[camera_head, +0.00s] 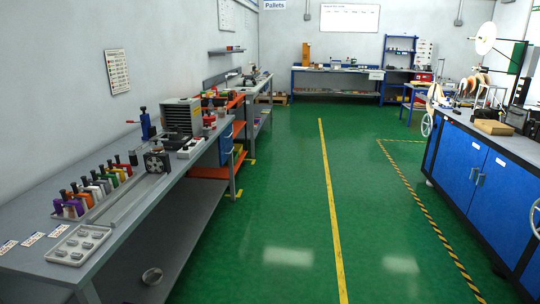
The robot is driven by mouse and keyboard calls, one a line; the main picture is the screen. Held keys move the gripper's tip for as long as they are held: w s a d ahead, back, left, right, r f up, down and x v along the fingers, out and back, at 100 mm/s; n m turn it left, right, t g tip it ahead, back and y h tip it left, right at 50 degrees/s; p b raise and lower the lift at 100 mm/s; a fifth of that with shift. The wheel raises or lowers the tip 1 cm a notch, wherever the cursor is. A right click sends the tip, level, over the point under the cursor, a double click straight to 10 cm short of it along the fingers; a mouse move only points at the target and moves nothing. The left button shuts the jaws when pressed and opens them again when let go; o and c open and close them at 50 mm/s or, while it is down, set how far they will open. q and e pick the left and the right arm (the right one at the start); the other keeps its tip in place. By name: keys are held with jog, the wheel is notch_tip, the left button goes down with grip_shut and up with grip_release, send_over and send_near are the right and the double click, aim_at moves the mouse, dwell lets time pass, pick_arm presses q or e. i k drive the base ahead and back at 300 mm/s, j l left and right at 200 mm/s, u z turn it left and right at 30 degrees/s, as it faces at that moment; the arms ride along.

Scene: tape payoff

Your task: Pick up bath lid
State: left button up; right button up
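I cannot tell for sure which thing is the bath lid. A dark boxy device with a round face (157,161) stands farther along the bench. Neither of my grippers shows in the head view.
The long grey left bench (150,205) holds a row of coloured clamp-like pieces (93,190) and a finned box (182,117). Blue cabinets (462,165) stand at the right. The green floor (285,200) between them is clear, with a yellow line and a striped line.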

aim_at(154, 145)
jog(key=i+u, duration=0.1)
jog(key=i, duration=0.4)
jog(key=i+l+u, duration=0.1)
jog(key=i, duration=0.4)
jog(key=i+l+u, duration=0.15)
jog(key=i, duration=0.35)
